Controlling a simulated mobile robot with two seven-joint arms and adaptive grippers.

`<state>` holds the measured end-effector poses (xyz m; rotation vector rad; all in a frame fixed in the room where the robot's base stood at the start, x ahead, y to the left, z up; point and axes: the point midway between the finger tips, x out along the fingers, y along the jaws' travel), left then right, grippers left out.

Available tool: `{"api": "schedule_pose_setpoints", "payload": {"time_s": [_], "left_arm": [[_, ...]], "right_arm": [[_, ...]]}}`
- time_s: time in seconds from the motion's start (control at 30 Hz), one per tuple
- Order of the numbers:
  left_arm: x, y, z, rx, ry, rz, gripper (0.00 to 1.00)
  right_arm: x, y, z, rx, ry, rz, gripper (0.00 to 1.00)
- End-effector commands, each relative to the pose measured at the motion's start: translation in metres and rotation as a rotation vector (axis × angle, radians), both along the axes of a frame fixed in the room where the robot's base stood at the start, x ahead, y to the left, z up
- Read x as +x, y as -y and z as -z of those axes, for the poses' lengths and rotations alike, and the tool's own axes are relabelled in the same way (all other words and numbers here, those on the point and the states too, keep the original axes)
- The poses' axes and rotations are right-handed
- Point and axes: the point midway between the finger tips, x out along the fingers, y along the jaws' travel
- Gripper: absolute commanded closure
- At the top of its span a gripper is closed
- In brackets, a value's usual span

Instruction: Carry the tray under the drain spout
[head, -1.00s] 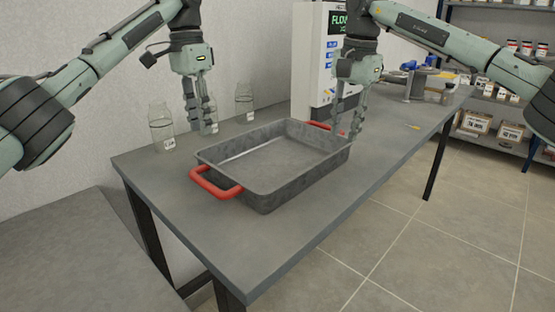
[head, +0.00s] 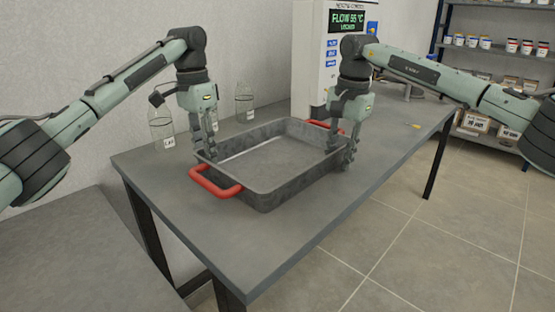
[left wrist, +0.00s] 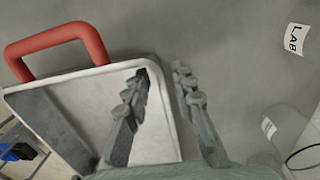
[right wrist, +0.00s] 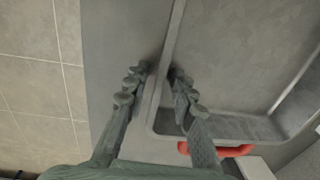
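A grey metal tray (head: 262,208) with red handles at its two ends stands on the table. The near handle (head: 215,184) shows fully, the far one (head: 322,125) partly. My left gripper (head: 208,156) is at the tray's left long wall; in the left wrist view its open fingers (left wrist: 160,72) straddle the rim (left wrist: 166,115). My right gripper (head: 345,163) is at the right long wall; in the right wrist view its open fingers (right wrist: 160,72) stand on either side of the rim (right wrist: 168,48). The tray looks empty. I cannot make out the drain spout.
A white control cabinet (head: 312,60) with a green-lettered display stands behind the tray. Glass bottles (head: 161,125) stand along the table's left side, close to my left gripper. The table (head: 265,245) is clear in front of the tray. Shelves with jars (head: 485,44) stand at the far right.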

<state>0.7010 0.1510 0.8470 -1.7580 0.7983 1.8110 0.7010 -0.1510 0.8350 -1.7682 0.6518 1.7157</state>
Motion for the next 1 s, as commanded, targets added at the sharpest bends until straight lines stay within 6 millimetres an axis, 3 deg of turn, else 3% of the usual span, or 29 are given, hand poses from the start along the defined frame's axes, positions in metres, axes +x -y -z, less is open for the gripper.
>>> {"api": "schedule_pose_setpoints", "payload": {"time_s": [0.03, 0.17, 0.73, 1.0], "left_arm": [[0.0, 0.0, 0.0, 0.0, 0.0, 0.0, 0.84], [0.0, 0.0, 0.0, 0.0, 0.0, 0.0, 1.0], [0.0, 0.0, 0.0, 0.001, 0.001, 0.0, 1.0], [0.0, 0.0, -0.012, -0.001, 0.002, 0.0, 1.0]], "right_arm": [[0.0, 0.0, 0.0, 0.0, 0.0, 0.0, 0.84], [0.0, 0.0, 0.0, 0.0, 0.0, 0.0, 1.0], [0.0, 0.0, 0.0, 0.0, 0.0, 0.0, 1.0], [0.0, 0.0, -0.012, 0.001, 0.001, 0.0, 1.0]]}}
